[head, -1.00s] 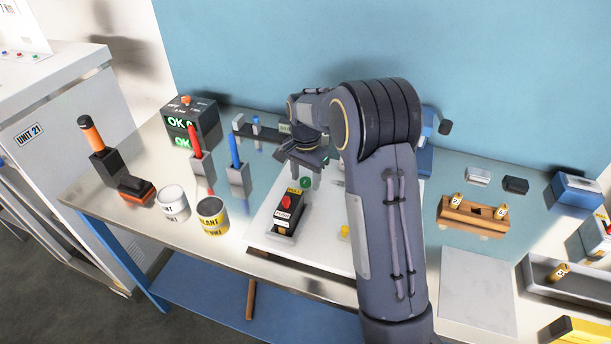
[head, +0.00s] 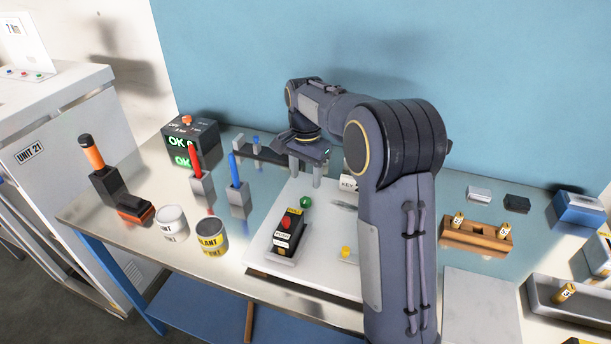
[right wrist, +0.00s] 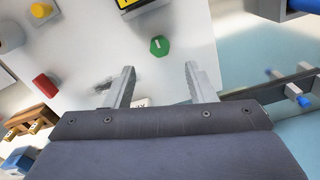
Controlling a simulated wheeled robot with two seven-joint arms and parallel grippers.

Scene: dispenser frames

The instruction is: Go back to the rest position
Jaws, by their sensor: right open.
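My right gripper (head: 305,173) is open and empty, with its two fingers apart and pointing down. In the head view it hangs over the back part of a white board (head: 324,252). A green knob (head: 306,202) on the board shows just in front of the fingers, apart from them. In the right wrist view, the open gripper (right wrist: 160,74) has nothing between its fingers, and the green knob (right wrist: 159,45) shows beyond the tips. A black device with a red button (head: 287,227) stands on the board. My left gripper is not in view.
Red (head: 195,160) and blue (head: 234,169) pens stand in holders left of the board. Two cans (head: 212,237) stand near the front edge. An OK box (head: 192,138) and a low rack (head: 258,152) are behind. A wooden block (head: 477,236) is on the right.

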